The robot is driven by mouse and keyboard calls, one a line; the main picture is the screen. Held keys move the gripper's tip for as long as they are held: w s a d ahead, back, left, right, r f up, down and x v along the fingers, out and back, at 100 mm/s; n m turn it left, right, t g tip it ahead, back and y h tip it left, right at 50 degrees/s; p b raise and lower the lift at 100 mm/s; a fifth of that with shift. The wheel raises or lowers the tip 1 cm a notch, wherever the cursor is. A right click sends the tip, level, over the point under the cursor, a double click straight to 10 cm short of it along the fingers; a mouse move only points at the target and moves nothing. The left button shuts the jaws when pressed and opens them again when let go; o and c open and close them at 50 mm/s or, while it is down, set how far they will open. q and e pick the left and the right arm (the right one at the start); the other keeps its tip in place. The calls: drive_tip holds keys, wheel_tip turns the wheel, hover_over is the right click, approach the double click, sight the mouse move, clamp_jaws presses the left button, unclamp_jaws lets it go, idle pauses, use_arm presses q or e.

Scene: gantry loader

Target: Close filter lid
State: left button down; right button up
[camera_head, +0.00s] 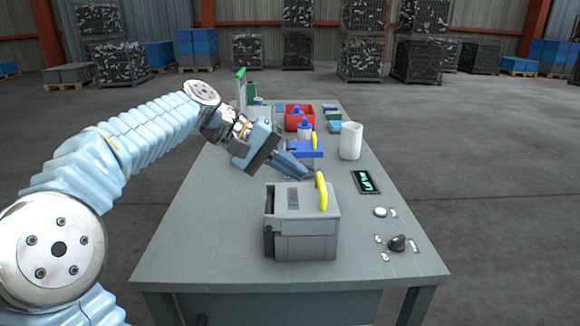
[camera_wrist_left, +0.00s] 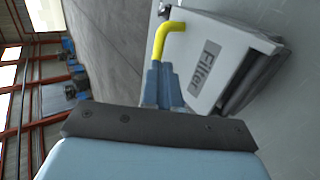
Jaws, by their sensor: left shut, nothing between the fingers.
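A grey filter box stands on the grey table, its lid (camera_head: 290,198) lying on top or nearly so; I cannot tell whether it is fully down. A yellow handle (camera_head: 321,190) stands at the lid's right side. My right gripper is out of view.
Behind the box are a blue object with a yellow handle (camera_head: 303,149), a red bin (camera_head: 299,112) and a white cylinder (camera_head: 351,141). A small display (camera_head: 366,182), a white button (camera_head: 380,212) and a black knob (camera_head: 397,243) are on the right. The table's front left is clear.

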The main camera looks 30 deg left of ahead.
use_arm(q)
drive_tip(key=v, duration=1.1)
